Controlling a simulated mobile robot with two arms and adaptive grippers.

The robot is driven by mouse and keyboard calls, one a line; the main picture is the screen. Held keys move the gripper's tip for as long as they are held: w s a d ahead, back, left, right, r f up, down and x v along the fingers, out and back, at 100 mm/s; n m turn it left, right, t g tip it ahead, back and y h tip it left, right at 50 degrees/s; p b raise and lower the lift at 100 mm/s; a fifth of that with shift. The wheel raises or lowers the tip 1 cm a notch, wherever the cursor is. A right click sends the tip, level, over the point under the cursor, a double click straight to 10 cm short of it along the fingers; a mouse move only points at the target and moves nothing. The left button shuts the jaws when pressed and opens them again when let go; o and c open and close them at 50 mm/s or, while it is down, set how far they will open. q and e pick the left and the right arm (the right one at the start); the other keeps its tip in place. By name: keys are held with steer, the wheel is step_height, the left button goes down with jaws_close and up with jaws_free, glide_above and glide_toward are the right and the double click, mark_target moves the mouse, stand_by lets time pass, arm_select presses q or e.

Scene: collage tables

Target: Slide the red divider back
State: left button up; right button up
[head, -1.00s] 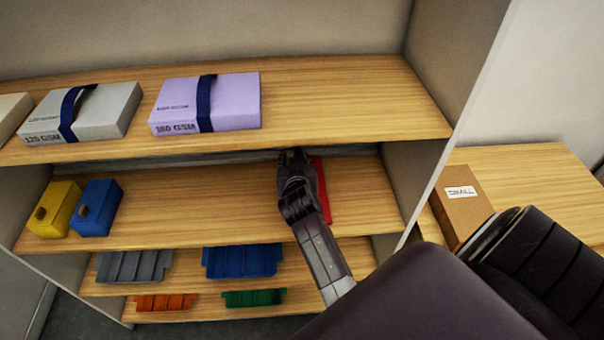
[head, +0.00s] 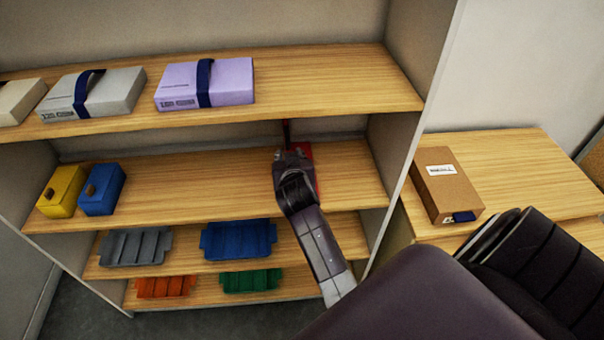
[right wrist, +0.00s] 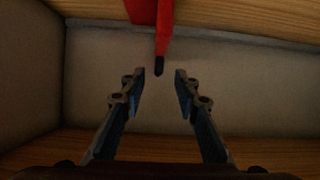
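The red divider (head: 308,152) stands on the middle shelf, toward its right end. My right gripper (head: 293,154) is in front of it and hides much of it. A thin dark red part shows just above the gripper, under the upper shelf. In the right wrist view, the red divider (right wrist: 164,22) comes down from the top edge to a dark tip. My right gripper (right wrist: 158,82) is open there, with the tip near the gap between its two fingers. I see no clear contact. My left gripper is not in view.
The middle shelf (head: 195,195) is bare between the blue box (head: 102,190) and my right gripper. A yellow box (head: 62,192) stands farther left. The upper shelf (head: 330,85) overhangs closely. A side panel (head: 398,165) bounds the right. A cardboard box (head: 445,185) lies on the right table.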

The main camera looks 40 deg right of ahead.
steer(key=s+a+f+n+g+y, duration=0.1)
steer(key=s+a+f+n, duration=0.1)
steer(key=s, duration=0.5)
steer(key=s+a+f+n+g+y, duration=0.1)
steer(key=s+a+f+g+y, duration=0.1)
steer(key=s+a+f, duration=0.3)
steer(key=s, duration=0.2)
steer(key=shift+s+f+n+g, duration=0.25)
steer(key=shift+s+n+g, duration=0.05)
steer(key=shift+n, duration=0.1)
steer(key=shift+a, duration=0.1)
